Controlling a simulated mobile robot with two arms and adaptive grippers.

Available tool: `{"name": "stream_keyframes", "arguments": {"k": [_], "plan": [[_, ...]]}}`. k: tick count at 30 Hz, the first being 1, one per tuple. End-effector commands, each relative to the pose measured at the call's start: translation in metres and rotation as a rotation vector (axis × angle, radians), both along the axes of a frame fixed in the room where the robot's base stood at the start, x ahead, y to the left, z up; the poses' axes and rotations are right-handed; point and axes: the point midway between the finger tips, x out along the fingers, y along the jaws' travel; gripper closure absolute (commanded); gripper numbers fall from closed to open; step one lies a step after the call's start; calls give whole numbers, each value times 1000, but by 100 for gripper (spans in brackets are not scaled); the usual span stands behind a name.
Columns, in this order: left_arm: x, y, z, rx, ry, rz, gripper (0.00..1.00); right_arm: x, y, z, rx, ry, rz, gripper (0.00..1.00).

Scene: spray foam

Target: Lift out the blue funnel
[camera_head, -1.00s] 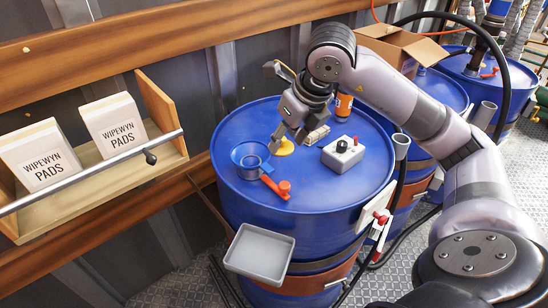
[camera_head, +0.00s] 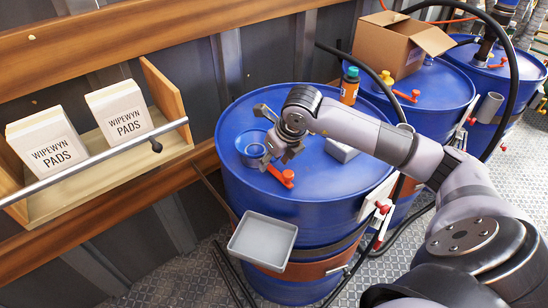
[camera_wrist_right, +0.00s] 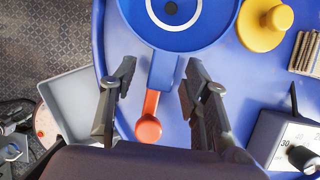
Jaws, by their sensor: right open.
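The blue funnel (camera_head: 241,150) sits on top of the nearest blue drum (camera_head: 240,190), partly hidden by my right gripper. My left gripper is out of view.
A yellow knob (camera_wrist_right: 263,24), a ribbed tan block (camera_wrist_right: 306,50) and a grey dial box (camera_wrist_right: 284,140) stand right of the funnel. A grey tray (camera_head: 262,243) hangs at the drum's front. An orange bottle (camera_head: 349,87) stands at the back. A wipe-pad shelf (camera_head: 95,165) is left.

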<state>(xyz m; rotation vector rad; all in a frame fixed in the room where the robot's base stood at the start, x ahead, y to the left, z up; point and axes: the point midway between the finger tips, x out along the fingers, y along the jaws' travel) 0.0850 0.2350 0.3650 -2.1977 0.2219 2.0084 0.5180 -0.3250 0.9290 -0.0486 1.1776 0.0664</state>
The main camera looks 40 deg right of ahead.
Motion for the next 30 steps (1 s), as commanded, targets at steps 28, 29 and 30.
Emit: {"name": "stream_keyframes", "arguments": {"k": [28, 29, 30], "plan": [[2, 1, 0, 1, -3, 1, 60, 0, 0, 0, 0, 0, -1, 100], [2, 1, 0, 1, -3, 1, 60, 0, 0, 0, 0, 0, -1, 100], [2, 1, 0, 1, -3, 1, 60, 0, 0, 0, 0, 0, -1, 100]]}}
